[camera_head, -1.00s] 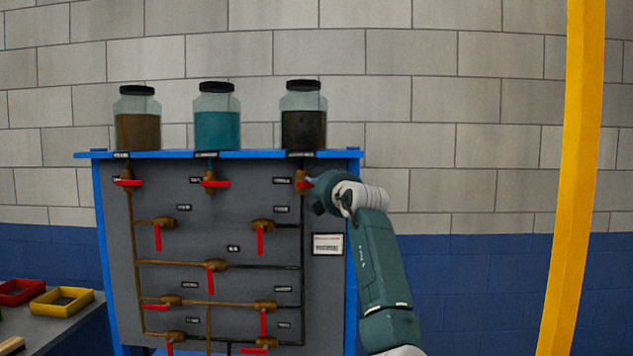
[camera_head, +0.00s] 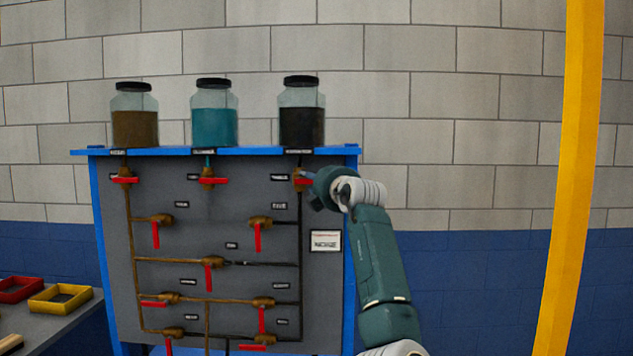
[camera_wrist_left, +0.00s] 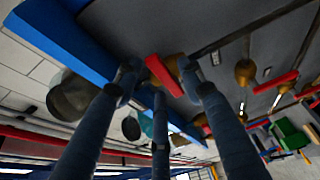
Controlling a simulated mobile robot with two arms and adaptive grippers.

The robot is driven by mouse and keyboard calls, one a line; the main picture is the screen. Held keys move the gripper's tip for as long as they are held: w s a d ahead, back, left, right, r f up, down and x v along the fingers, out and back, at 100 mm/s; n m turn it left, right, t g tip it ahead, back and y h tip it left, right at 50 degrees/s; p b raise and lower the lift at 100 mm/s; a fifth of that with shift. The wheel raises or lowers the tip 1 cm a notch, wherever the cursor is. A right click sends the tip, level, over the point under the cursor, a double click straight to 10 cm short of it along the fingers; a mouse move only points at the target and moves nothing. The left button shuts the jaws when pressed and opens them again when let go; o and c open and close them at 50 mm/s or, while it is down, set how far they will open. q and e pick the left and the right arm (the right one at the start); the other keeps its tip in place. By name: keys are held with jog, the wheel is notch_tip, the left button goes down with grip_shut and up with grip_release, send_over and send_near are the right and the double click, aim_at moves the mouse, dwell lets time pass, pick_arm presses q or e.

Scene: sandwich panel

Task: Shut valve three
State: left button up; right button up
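The top right valve (camera_head: 299,172), under the dark jar, has a red handle partly hidden by my gripper. Its handle looks roughly level. The valve labels are too small to read, so I cannot tell which is valve three. My left gripper (camera_head: 312,180), on the arm that enters from the lower right, is at this valve. In the left wrist view its fingers (camera_wrist_left: 158,75) are spread, with a red handle (camera_wrist_left: 163,76) between them and gaps visible. Contact is unclear. My right gripper is not in view.
The grey panel (camera_head: 180,240) carries several other red-handled valves on brown pipes. Brown, teal (camera_head: 214,127) and dark (camera_head: 301,128) jars stand on the blue shelf (camera_head: 250,151). A yellow post (camera_head: 572,180) stands right. A yellow bin (camera_head: 60,300) and red bin are at left.

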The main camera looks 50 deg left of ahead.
pick_arm(q)
jog(key=v, duration=1.2)
jog(key=shift+w, duration=0.1)
